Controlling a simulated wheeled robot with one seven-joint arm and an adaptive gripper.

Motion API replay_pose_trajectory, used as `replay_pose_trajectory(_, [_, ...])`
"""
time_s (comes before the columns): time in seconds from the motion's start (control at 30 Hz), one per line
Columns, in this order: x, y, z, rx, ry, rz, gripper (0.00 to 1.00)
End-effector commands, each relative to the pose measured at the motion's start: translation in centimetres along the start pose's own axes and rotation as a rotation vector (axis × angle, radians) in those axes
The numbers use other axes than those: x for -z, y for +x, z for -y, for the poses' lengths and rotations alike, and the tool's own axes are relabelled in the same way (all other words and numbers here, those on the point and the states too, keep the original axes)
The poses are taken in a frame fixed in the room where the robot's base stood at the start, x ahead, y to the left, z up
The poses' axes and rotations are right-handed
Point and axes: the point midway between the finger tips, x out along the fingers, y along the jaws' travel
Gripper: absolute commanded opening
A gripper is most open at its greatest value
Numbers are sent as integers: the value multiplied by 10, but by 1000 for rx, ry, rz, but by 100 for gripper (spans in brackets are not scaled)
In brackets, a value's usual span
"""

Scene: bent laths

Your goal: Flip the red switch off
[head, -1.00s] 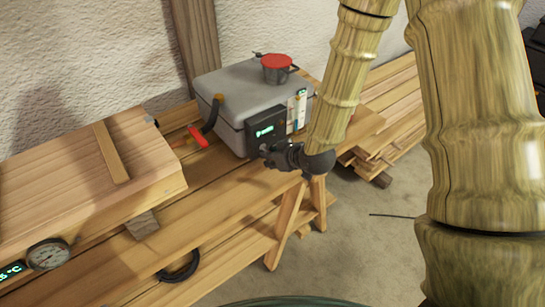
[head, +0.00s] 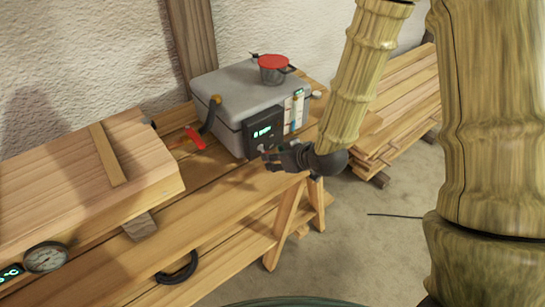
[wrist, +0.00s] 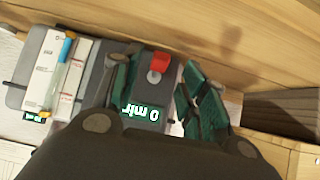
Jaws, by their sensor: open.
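The red switch (wrist: 160,62) sits on a dark control panel with a lit green display (wrist: 140,112) that reads upside down in the wrist view. In the head view the panel (head: 263,131) is on the front of a grey steam box (head: 235,88); the switch cannot be made out there. My gripper (wrist: 155,65) is open and empty, its green-padded fingers appearing on either side of the switch in the wrist view. In the head view my gripper (head: 274,158) is just in front of the panel's lower part. Contact with the switch cannot be told.
A red-lidded pot (head: 272,68) stands on the box. A white strip with a blue-and-yellow tube (wrist: 62,68) is beside the panel. A red-handled tool (head: 195,138) and a thick board (head: 85,180) lie on the wooden bench (head: 205,215).

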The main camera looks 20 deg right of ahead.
Motion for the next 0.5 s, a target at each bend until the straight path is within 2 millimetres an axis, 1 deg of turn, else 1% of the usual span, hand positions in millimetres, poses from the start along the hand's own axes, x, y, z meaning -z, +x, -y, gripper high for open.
replay_pose_trajectory(0.03, [0, -7, 0, 0, 1, -1, 43])
replay_pose_trajectory(0.2, [0, -22, 0, -1, 2, -1, 43])
replay_pose_trajectory(0.33, [0, -28, 0, -1, 2, 0, 43])
replay_pose_trajectory(0.5, [0, -29, 0, -1, 1, 0, 43])
